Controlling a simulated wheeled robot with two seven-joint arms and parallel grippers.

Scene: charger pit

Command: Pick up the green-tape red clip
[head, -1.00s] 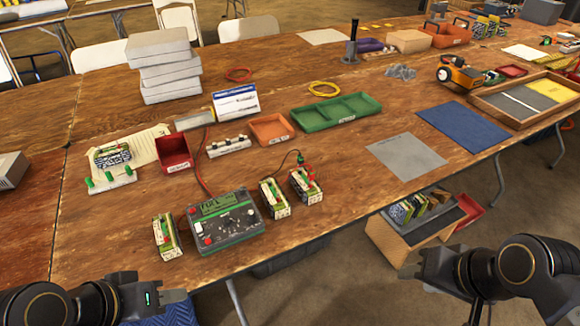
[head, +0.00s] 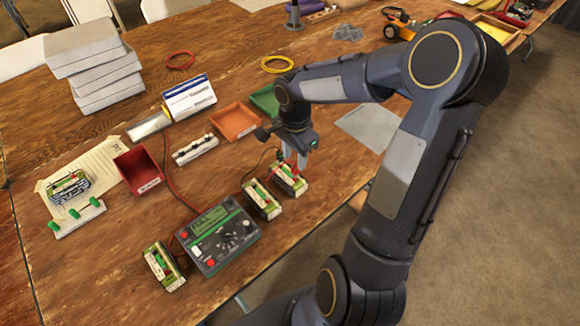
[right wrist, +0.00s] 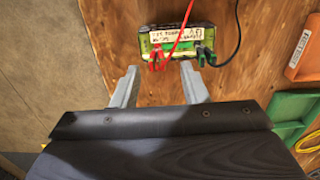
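A red clip (right wrist: 157,58) on a red wire sits on a labelled battery pack (right wrist: 178,42) in the right wrist view. I cannot make out green tape on it. A dark clip with some green (right wrist: 205,54), on a black wire, sits at the pack's right end. My right gripper (right wrist: 158,70) is open, with its fingertips either side of the red clip and just short of it; nothing is held. In the head view my right gripper (head: 295,160) points down over the rightmost battery pack (head: 290,183) and partly hides the clips. My left gripper is out of view.
A second battery pack (head: 262,199) stands close left of that one. A meter (head: 219,236) with wires and another pack (head: 163,267) lie farther left. An orange tray (head: 235,121) and green tray (head: 265,101) are behind. A grey mat (head: 369,127) lies to the right.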

